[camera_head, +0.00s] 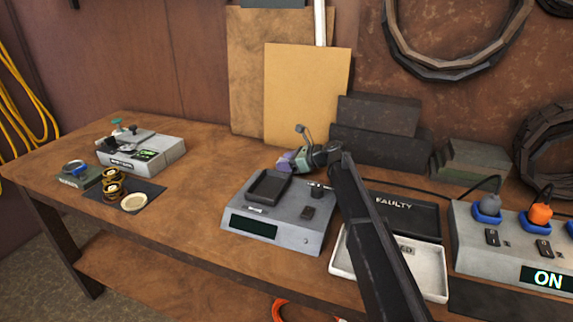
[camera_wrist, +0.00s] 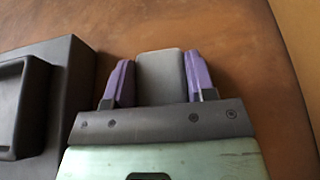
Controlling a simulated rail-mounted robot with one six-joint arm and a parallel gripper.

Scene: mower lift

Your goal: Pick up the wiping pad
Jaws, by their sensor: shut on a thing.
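The wiping pad (camera_wrist: 160,78) appears as a plain grey block in the wrist view. It sits between the two purple fingers of my gripper (camera_wrist: 160,66), which is shut on it. In the head view my gripper (camera_head: 286,161) is low over the back of the bench, just behind the grey scale. The pad is too small or hidden to make out there. I cannot tell whether the pad touches the bench top.
The grey scale (camera_head: 262,228) with a dark tray stands close in front of my gripper. Brown boards (camera_head: 305,95) lean behind it. Dark blocks (camera_head: 375,150) stand to the right. A white tray (camera_head: 345,262) and a socket box (camera_head: 520,250) are front right. The bench left of the scale has free room.

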